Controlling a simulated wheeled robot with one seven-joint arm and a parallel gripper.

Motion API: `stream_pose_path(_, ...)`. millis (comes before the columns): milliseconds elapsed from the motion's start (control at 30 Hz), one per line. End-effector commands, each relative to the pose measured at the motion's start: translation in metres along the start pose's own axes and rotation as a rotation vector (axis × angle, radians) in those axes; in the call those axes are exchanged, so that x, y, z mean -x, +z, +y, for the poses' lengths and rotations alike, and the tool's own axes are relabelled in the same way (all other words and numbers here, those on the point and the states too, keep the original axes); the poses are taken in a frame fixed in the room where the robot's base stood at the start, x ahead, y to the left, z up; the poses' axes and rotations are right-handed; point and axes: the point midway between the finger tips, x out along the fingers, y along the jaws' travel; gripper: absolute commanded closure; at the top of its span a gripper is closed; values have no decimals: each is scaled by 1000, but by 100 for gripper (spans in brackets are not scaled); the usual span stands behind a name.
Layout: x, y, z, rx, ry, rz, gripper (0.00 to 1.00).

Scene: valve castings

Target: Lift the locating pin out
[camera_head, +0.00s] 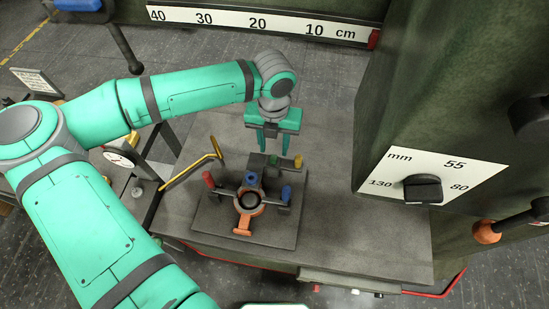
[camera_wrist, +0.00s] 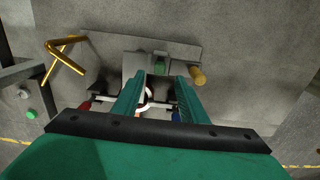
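A fixture plate (camera_head: 212,232) on the table carries an orange ring-shaped casting (camera_head: 249,203) and several coloured upright parts. At its back are a small green-topped part (camera_head: 273,160) and a yellow one (camera_head: 298,162); the wrist view also shows the green one (camera_wrist: 159,66) and yellow one (camera_wrist: 197,76). A blue-topped part (camera_head: 252,179) stands by the ring's far side. I cannot tell for certain which is the locating pin. My gripper (camera_head: 273,149) points down above the back of the fixture. Its fingers (camera_wrist: 160,80) are apart with nothing visibly held between them.
A red knob (camera_head: 208,180) and another blue knob (camera_head: 286,194) flank the ring. A bent yellow bar (camera_head: 190,170) rises left of the plate. A tall green machine body (camera_head: 440,90) stands close on the right. Bare table lies right of the plate.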

Motion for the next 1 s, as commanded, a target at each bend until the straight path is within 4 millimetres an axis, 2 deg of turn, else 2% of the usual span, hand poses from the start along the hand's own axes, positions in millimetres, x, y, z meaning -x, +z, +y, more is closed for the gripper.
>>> stream_pose_path(400, -47, 3, -6, -12, -1, 1, 61)
stream_pose_path(733, -53, 2, -2, -4, 0, 0, 61)
stream_pose_path(900, -53, 2, -1, -3, 0, 0, 100)
stream_pose_path(1000, -53, 2, -1, -3, 0, 0, 100)
